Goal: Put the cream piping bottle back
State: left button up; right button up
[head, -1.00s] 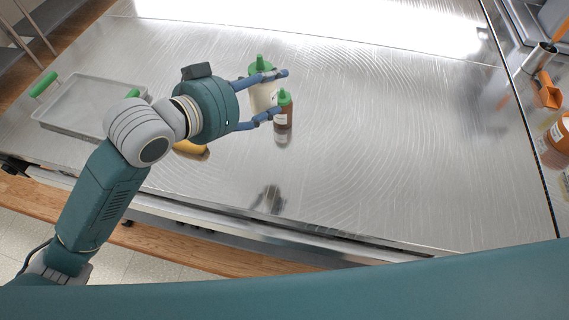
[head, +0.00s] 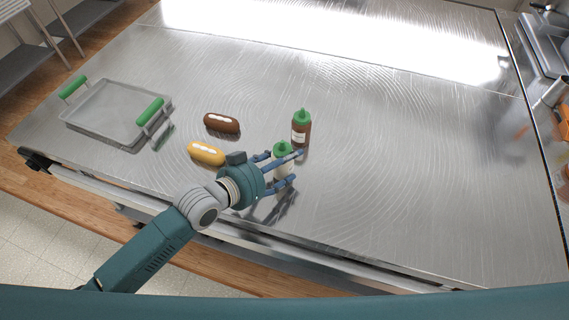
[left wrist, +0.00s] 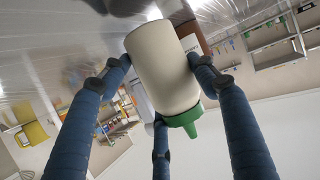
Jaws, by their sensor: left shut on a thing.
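The cream piping bottle (head: 282,166), pale with a green cap, is between the fingers of my left gripper (head: 287,168), which is shut on it. The left wrist view shows its cream body (left wrist: 165,65) close up between the fingers, with the green nozzle cap pointing away from the palm side. The fingers hide part of it in the head view, and I cannot tell how far it is above the table. A brown bottle (head: 301,131) with a green cap stands upright just behind and to the right. My right gripper is not in view.
A metal tray (head: 88,121) with green handles sits at the left of the steel table (head: 420,160). A brown cream-topped pastry (head: 221,123) and a yellow one (head: 206,153) lie between tray and gripper. The table's middle and right are clear.

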pick_arm(q)
jog(key=shift+f, duration=0.95)
jog(key=o, duration=1.3)
jog(key=shift+c, duration=0.2)
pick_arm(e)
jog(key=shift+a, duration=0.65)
pick_arm(q)
jog(key=shift+r, duration=0.1)
jog(key=shift+r, duration=0.15)
jog(key=b+v, duration=0.2)
jog(key=v, duration=1)
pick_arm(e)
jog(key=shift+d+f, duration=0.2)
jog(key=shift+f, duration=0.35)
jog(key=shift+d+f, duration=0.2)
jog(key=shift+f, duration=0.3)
